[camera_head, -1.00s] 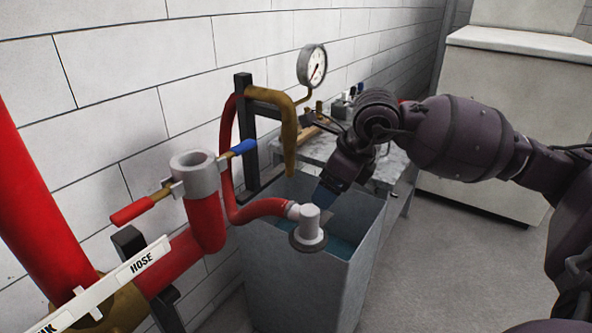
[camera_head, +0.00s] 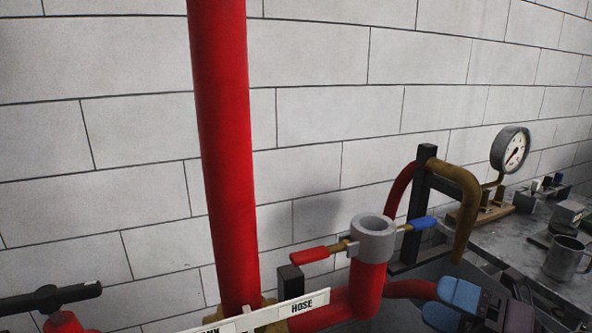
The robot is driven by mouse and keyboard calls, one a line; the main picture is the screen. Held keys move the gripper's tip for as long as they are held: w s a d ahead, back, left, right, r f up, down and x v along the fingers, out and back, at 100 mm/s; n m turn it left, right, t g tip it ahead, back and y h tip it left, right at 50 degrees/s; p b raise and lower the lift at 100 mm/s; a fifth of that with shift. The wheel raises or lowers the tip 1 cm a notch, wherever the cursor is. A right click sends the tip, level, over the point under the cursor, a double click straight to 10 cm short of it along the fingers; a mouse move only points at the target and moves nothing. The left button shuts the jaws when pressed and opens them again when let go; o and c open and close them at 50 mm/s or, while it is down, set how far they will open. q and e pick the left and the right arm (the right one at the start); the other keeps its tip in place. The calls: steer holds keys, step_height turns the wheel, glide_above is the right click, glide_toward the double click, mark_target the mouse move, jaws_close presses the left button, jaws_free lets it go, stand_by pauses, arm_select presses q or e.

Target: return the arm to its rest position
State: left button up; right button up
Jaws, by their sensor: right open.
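My right gripper (camera_head: 450,306) shows at the bottom right of the head view, with two blue finger pads. The pads stand apart with nothing visible between them. The gripper is in front of the lower red hose and below the brass bent pipe (camera_head: 465,195). Most of my right arm is cut off by the lower right picture edge. My left gripper is out of view.
A tall red pipe (camera_head: 222,140) and a grey-collared valve (camera_head: 373,238) with red and blue handles stand before the white wall. A pressure gauge (camera_head: 510,149) and metal mug (camera_head: 566,258) are at the right. A black handle (camera_head: 50,298) sits lower left.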

steer(key=s+d+f+m+t+h, duration=0.2)
steer(key=d+f+m+h, duration=0.45)
steer(key=m+h, duration=0.55)
steer(key=s+d+f+m+t+h, duration=0.25)
steer(key=d+f+m+h, duration=0.4)
steer(key=m, duration=0.85)
steer(key=s+a+f+m+g+y, duration=0.1)
steer(key=s+a+f+m+g, duration=0.2)
steer(key=s+f+g, duration=0.5)
steer(key=s+a+f+m+g+y, duration=0.1)
steer(key=s+a+f+m+g, duration=0.2)
steer(key=s+f+g, duration=0.5)
steer(key=w+f+t, duration=0.6)
steer(key=f+t, duration=0.1)
steer(key=t, duration=0.4)
steer(key=shift+w+a+f+t, duration=0.15)
steer(key=shift+w+f+t, duration=0.1)
steer(key=shift+f+t, duration=0.1)
steer(key=shift+y, duration=0.25)
